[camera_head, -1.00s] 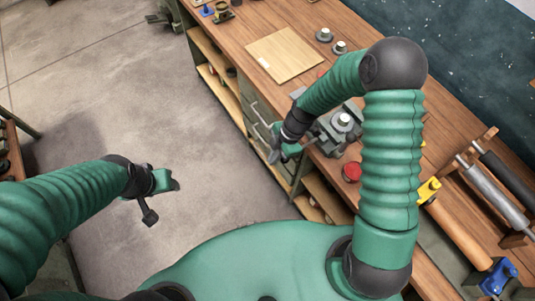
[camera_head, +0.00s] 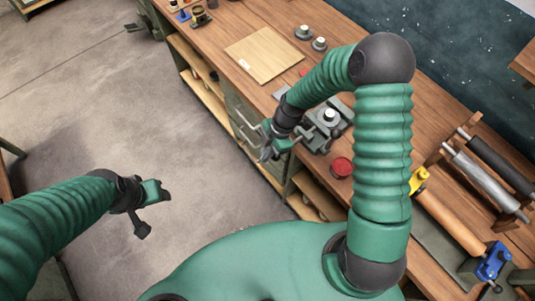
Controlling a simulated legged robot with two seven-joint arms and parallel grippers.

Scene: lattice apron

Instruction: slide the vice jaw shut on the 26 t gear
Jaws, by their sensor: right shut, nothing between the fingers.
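The grey vice (camera_head: 318,139) sits at the front edge of the wooden bench, right of centre. A pale round piece (camera_head: 330,114), which looks like the gear, shows at the vice; its teeth are too small to make out. My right gripper (camera_head: 266,153) is shut and empty, just left of the vice, by the bench's front edge. A thin bar shows beside it; whether they touch I cannot tell. My forearm stands above the vice's upper left side. My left gripper (camera_head: 158,197) hangs over the open floor, well away from the bench; its finger opening is not clear.
A pale board (camera_head: 264,55) lies on the bench beyond the vice, with two small round parts (camera_head: 303,33) behind it. A red round object (camera_head: 342,167) lies near the vice. Rollers on a rack (camera_head: 484,178) stand at the right. The floor at left is clear.

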